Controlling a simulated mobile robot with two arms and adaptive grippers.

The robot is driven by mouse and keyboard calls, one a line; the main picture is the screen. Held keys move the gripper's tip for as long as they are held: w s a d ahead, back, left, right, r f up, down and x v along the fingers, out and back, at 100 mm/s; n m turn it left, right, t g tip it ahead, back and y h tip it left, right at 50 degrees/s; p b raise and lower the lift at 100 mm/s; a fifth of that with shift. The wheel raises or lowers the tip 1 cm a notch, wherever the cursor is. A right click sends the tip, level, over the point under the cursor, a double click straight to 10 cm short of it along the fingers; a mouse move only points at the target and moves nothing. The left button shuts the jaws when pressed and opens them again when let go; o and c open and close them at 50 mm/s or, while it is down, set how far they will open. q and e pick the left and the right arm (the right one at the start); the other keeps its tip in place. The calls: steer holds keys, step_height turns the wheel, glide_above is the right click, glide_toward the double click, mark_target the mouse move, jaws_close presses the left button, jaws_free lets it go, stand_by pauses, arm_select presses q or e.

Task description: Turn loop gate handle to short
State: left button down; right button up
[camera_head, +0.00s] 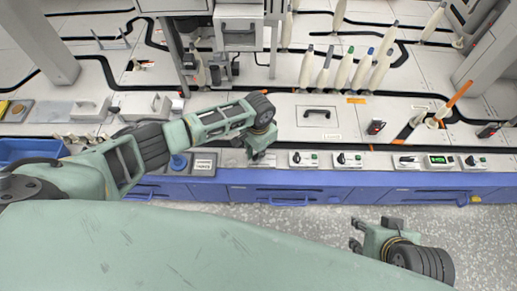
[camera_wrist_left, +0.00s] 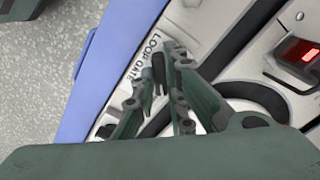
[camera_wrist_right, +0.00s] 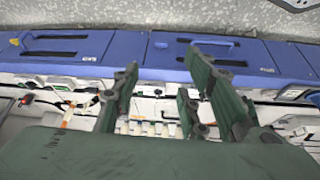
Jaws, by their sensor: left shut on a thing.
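The loop gate panel, with its printed label "LOOP GATE" (camera_wrist_left: 138,58), is on the front edge of the bench in the left wrist view. My left gripper (camera_wrist_left: 163,85) is over this panel with its fingers close together on the dark loop gate handle (camera_wrist_left: 158,70). The fingers hide most of the handle, and I cannot read its setting. In the head view my left gripper (camera_head: 258,153) is down at the bench front. My right gripper (camera_head: 354,235) hangs over the floor in front of the bench, open and empty; its spread fingers (camera_wrist_right: 158,85) also show in the right wrist view.
White switch boxes (camera_head: 303,159) stand along the bench front, right of my left gripper. A box with a green display (camera_head: 439,160) is farther right. Several bobbins (camera_head: 325,68) stand behind. A blue bin (camera_head: 30,150) is at left. The floor (camera_head: 300,220) in front is clear.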

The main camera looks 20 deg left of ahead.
arm_select(q)
steer(key=shift+r+m+p, duration=0.1)
steer(key=shift+m+p, duration=0.2)
steer(key=shift+m, duration=0.3)
steer(key=shift+m+p, duration=0.4)
steer(key=shift+m, duration=0.3)
steer(key=m+p, duration=0.1)
steer(key=m, duration=0.2)
steer(key=shift+s+d, duration=0.1)
steer(key=shift+m, duration=1.5)
arm_select(e)
steer(key=shift+s+d+f+g, duration=0.2)
steer(key=shift+s+g, duration=0.2)
steer(key=shift+s, duration=0.15)
steer(key=shift+s+d+f+g, duration=0.1)
steer(key=shift+s+d+g, duration=0.05)
steer(key=shift+s+g, duration=0.35)
steer(key=shift+w, duration=0.1)
